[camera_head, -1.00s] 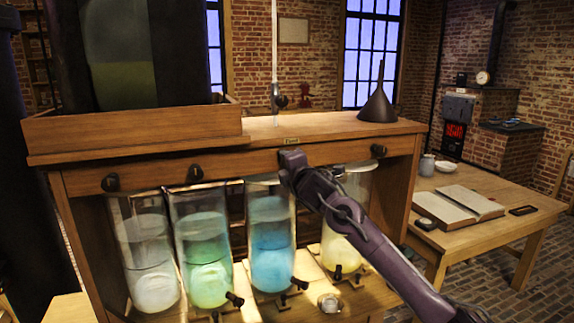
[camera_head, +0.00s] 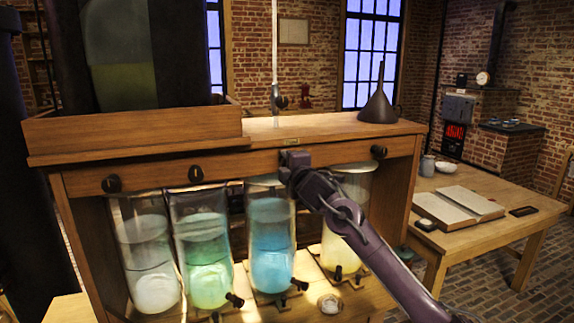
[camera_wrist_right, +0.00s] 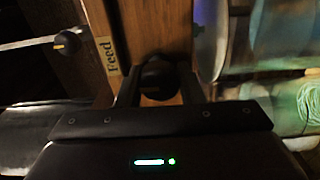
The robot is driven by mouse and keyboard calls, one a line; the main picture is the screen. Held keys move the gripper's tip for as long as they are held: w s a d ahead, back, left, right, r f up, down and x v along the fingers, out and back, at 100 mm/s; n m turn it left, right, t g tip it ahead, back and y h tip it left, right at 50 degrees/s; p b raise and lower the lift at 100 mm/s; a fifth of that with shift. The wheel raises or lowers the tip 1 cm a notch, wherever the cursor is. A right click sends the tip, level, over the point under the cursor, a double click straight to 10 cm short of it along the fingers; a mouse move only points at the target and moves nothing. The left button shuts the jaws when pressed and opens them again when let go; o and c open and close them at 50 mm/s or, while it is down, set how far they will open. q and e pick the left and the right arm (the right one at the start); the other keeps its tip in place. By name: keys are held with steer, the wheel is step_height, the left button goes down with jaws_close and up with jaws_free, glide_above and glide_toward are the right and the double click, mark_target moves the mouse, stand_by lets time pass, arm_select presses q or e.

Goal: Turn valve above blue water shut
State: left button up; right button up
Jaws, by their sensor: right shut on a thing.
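The blue water stands in a glass jar (camera_head: 271,245) inside the wooden cabinet, third from the left. The valve above it is a dark round knob, hidden behind my right gripper (camera_head: 291,160) in the head view. In the right wrist view the knob (camera_wrist_right: 158,78) sits between the two fingers of my right gripper (camera_wrist_right: 160,90), on the wooden rail near the "Feed" label (camera_wrist_right: 108,57). The right gripper is shut on this knob. The knob's exact turn angle cannot be told. My left gripper is not in view.
Similar knobs sit above the clear jar (camera_head: 150,255), the green jar (camera_head: 207,260) and the yellow jar (camera_head: 342,245). A dark funnel (camera_head: 378,103) stands on the cabinet top. A table (camera_head: 470,245) with an open book (camera_head: 459,204) is at right.

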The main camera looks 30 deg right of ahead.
steer(key=o, duration=1)
